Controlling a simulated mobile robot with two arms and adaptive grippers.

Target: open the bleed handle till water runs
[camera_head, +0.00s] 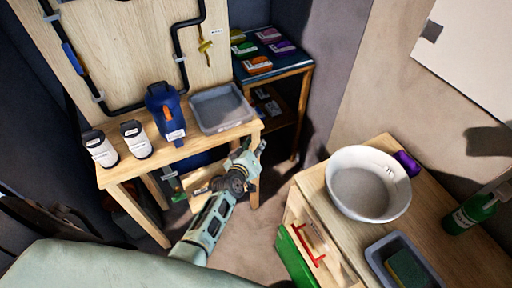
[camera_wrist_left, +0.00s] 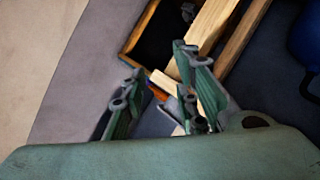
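A small yellow handle (camera_head: 205,46) sits on the black pipe (camera_head: 178,50) at the right of the upright wooden board, with a white label beside it; I take it for the bleed handle. I see no water at it. A grey tray (camera_head: 221,110) stands on the wooden bench below it and looks empty. My left gripper (camera_head: 250,160) is in front of the bench's right corner, lower than the tray and well apart from the handle. In the left wrist view its fingers (camera_wrist_left: 158,95) are spread with nothing held between them. My right gripper is not in view.
A blue jug (camera_head: 166,115) and two white bottles (camera_head: 119,145) stand left of the tray. A blue valve lever (camera_head: 74,58) is on the left pipe. A dark shelf (camera_head: 275,68) stands behind. A counter with a white basin (camera_head: 368,184) is at right.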

